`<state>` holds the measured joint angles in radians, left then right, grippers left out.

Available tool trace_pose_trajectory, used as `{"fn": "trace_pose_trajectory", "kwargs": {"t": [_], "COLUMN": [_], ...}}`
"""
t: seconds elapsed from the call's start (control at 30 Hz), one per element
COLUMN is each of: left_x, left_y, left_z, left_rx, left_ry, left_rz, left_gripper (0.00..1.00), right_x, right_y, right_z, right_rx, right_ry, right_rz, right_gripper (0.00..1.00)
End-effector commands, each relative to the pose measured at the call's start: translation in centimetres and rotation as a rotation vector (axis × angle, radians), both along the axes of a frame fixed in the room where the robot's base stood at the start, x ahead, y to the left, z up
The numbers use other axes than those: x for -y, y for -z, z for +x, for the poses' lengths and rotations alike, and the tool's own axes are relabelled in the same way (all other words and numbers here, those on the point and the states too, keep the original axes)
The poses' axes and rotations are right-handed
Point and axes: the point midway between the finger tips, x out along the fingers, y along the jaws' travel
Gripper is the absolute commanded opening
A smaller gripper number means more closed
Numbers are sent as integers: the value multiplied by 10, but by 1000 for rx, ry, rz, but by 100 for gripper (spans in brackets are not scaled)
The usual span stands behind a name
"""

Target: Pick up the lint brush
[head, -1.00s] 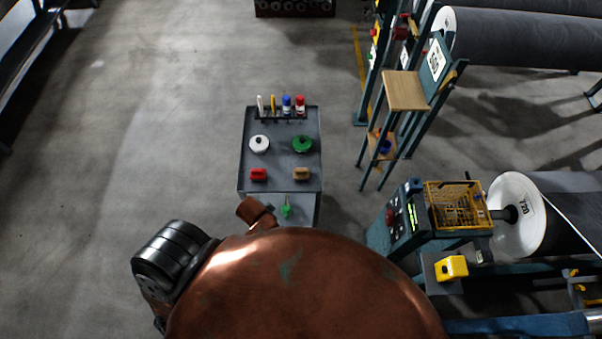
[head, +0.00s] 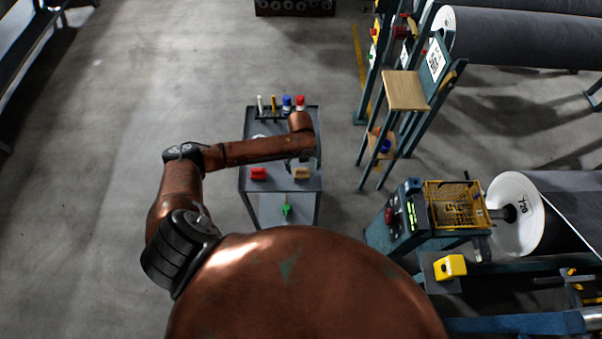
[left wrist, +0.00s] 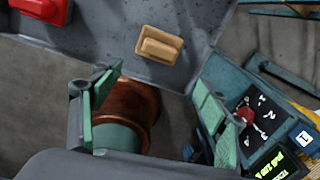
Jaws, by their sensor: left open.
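A small tan block with a raised grip, which looks like the lint brush (head: 302,173), lies on the grey cart top near its front right corner. In the left wrist view the tan brush (left wrist: 160,45) lies beyond the fingertips, apart from them. My left gripper (head: 298,163) hangs over the right side of the cart, just behind the brush. In the left wrist view the green-padded fingers of my left gripper (left wrist: 155,105) are spread wide with nothing between them. My right gripper is not in view.
A red block (head: 258,174) lies left of the brush on the cart (head: 280,183). Several upright items, including a blue-capped bottle (head: 286,104), stand at the cart's back edge. A green item (head: 286,210) is on the lower shelf. A machine with a yellow basket (head: 455,205) stands right.

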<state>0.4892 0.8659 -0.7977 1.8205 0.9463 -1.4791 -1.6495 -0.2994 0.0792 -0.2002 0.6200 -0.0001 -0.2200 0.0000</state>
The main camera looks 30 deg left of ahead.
Motion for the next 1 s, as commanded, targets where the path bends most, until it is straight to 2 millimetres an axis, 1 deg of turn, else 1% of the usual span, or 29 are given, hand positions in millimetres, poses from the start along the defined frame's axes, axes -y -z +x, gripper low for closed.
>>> {"fn": "trace_pose_trajectory", "kwargs": {"t": [0.03,0.07,0.17,0.47,0.6,0.73,0.83,1.0], "left_x": [-9,-12,-19,-18,-17,-17,-17,-17], "left_y": [-8,-10,-11,19,39,56,62,63], "left_z": [5,7,9,10,12,14,14,14], "left_rx": [-4,-9,-20,-22,-23,-21,-19,-18], "left_ry": [43,64,105,113,111,112,111,112], "left_rz": [18,25,34,34,33,34,34,33], "left_gripper": [68,68,68,68,68,68,68,68], "right_x": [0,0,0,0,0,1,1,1], "right_y": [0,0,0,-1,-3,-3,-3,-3], "right_z": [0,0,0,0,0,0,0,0], "right_rx": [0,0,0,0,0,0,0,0], "right_ry": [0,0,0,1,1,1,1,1], "right_rz": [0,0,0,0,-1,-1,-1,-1], "right_gripper": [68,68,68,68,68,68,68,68]}}
